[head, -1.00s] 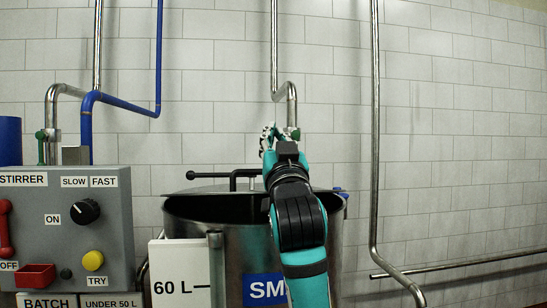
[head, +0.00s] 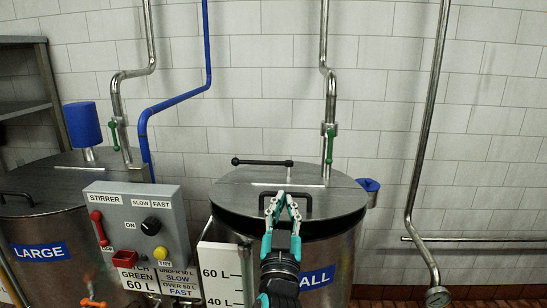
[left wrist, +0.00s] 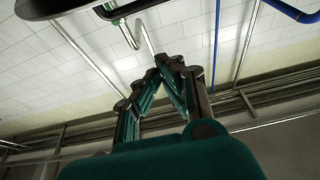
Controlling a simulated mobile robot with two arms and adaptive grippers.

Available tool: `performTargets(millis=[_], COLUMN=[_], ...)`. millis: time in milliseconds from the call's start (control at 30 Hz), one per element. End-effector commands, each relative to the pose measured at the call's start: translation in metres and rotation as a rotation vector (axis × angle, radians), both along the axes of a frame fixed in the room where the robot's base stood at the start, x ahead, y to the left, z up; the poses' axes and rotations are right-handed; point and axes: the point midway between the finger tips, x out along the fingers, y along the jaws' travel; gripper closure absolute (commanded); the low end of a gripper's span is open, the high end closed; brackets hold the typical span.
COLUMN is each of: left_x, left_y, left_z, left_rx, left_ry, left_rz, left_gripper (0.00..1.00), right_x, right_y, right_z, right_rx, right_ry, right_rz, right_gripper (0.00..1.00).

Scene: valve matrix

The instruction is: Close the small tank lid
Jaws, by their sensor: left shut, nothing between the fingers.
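The small tank (head: 335,255) stands right of centre in the head view, its blue label partly covered by my arm. A black bar handle (head: 306,197) stands on the lid's front part. My left gripper (head: 283,197) is shut and empty. Its fingertips overlap the handle in the picture; I cannot tell whether they touch it. The left wrist view shows the same shut fingers (left wrist: 172,64) with nothing between them. My right gripper is not in view.
A grey stirrer control box (head: 140,225) and the large tank (head: 45,250) stand to the left. A black lever (head: 262,162) and a pipe with a green valve (head: 329,130) rise behind the lid. A steel pipe (head: 425,130) runs down at the right.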

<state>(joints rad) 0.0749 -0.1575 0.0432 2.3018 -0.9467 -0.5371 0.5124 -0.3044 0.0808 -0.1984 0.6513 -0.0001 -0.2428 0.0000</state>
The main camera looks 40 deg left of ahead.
Motion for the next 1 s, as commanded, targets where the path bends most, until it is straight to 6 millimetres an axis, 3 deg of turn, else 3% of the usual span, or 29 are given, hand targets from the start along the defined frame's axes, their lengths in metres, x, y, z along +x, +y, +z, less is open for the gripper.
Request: performTargets(millis=[33,267,700,800,1000], left_x=[-0.003,0.006,0.078,0.076,0.076], left_y=[-0.001,0.003,0.049,0.047,0.047], left_z=[0.004,0.007,0.038,0.011,-0.006], left_rx=[-0.005,-0.008,-0.008,-0.013,-0.011], left_ry=[0.008,0.009,0.01,0.016,0.011], left_rz=[-0.006,-0.013,-0.01,-0.011,-0.011], left_gripper=[1.0,1.0,1.0,1.0,1.0], right_x=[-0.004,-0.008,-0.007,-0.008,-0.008], right_y=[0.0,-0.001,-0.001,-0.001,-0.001], right_z=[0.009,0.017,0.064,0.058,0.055], right_rx=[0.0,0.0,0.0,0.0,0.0], right_ry=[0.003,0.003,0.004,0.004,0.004], right_rz=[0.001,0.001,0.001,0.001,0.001], right_gripper=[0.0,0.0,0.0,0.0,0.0])
